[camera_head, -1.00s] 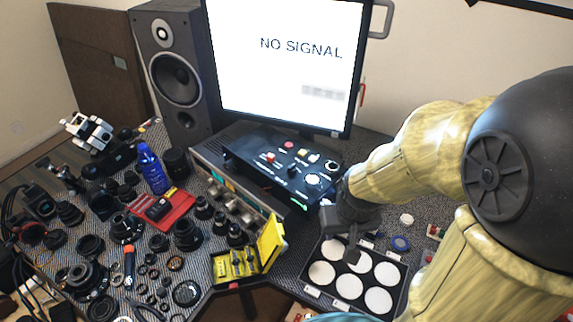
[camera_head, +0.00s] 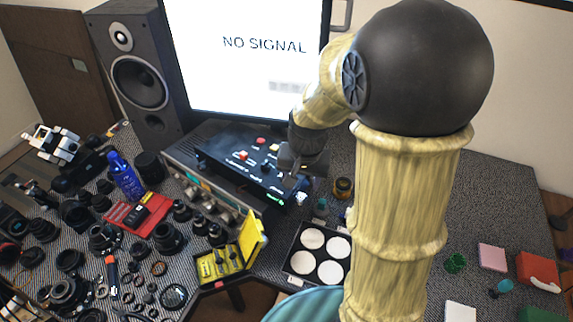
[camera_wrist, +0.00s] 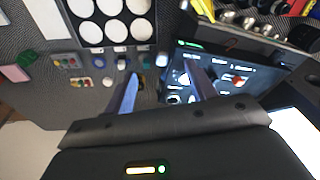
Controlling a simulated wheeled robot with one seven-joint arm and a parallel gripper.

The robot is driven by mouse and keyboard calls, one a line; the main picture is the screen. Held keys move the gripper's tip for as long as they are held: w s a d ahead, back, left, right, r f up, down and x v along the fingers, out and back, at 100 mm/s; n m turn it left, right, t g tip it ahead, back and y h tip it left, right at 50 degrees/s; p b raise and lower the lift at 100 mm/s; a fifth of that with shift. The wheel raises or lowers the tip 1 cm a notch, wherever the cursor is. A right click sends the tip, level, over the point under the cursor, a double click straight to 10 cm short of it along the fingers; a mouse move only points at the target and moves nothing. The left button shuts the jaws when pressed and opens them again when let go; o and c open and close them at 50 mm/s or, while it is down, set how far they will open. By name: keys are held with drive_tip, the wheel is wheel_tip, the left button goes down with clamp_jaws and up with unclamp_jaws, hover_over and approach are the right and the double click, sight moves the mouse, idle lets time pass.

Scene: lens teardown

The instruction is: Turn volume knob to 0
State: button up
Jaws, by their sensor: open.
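The black control box (camera_head: 235,157) sits on top of a grey device in front of the monitor, with red and white buttons and small white labels. It also shows in the wrist view (camera_wrist: 215,68), with two round white-marked dials (camera_wrist: 178,88) at its near end; I cannot read which is the volume knob. My gripper (camera_head: 290,181) is above the box's right end and hides that part in the head view. In the wrist view my gripper (camera_wrist: 160,70) is open, one finger over the box and the other beside it, with nothing visibly held.
A black tray of white discs (camera_head: 293,262) lies in front of the box. A yellow case (camera_head: 232,262) stands open nearby. A speaker (camera_head: 138,75) and the monitor (camera_head: 245,60) stand behind. Lens parts crowd the left.

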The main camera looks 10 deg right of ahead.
drive_tip(key=w+r+m+g+p, duration=0.1)
drive_tip(key=w+r+m+p, duration=0.1)
drive_tip(key=w, duration=0.4)
drive_tip(key=w+r+m+p, duration=0.3)
drive_tip(key=w+r+m, duration=0.1)
drive_tip(key=w+m, duration=0.2)
drive_tip(key=shift+w+g, duration=0.4)
drive_tip(key=shift+w, duration=0.2)
drive_tip(key=shift+a+f, duration=0.1)
drive_tip(key=shift+f, duration=0.05)
wheel_tip(320, 180, down, 17)
drive_tip(key=p, duration=0.5)
drive_tip(key=c, duration=1)
